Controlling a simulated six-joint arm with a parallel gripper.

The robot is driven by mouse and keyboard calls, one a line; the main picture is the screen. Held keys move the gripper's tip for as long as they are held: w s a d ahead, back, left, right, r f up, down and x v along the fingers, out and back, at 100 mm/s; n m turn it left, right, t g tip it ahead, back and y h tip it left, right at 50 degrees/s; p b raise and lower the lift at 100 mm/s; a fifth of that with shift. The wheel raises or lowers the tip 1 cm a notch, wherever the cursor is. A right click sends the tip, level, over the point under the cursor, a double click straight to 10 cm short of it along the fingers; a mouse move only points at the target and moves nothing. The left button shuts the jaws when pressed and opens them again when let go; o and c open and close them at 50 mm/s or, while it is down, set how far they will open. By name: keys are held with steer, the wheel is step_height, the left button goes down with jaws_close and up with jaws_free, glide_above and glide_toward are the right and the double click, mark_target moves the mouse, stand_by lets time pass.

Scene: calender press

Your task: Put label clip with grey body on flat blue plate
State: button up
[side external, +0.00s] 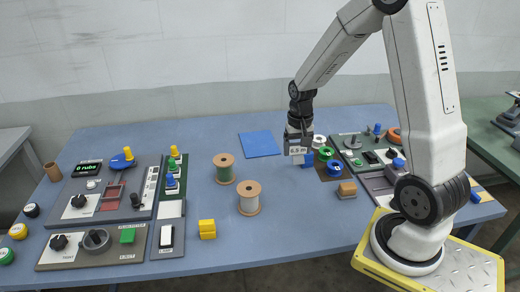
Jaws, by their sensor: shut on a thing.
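The flat blue plate (260,144) lies bare on the table near its far side. My gripper (298,139) is to the right of the plate and points down. It is shut on the label clip with grey body (298,151), whose pale face with dark lettering is towards the camera. The gripper's fingertips are partly hidden by the clip and hard to make out. A small blue object (308,159) shows just behind or below the clip; I cannot tell whether they touch.
Control panels (103,189) fill the left. The table around the plate is clear.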

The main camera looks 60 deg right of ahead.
steer(key=w+d+r, duration=0.2)
steer(key=w+d, duration=0.1)
steer(key=w, duration=0.3)
steer(key=shift+d+r, duration=0.25)
steer(key=shift+d, duration=0.05)
steer(key=shift+f, duration=0.1)
glide_above(261, 152)
steer(key=shift+s+f, duration=0.15)
steer(key=shift+f, duration=2.15)
steer(key=shift+s+f, duration=0.15)
steer(key=shift+f, duration=2.15)
steer(key=shift+w+f, duration=0.25)
steer(key=shift+f, duration=1.55)
steer(key=shift+f, duration=0.1)
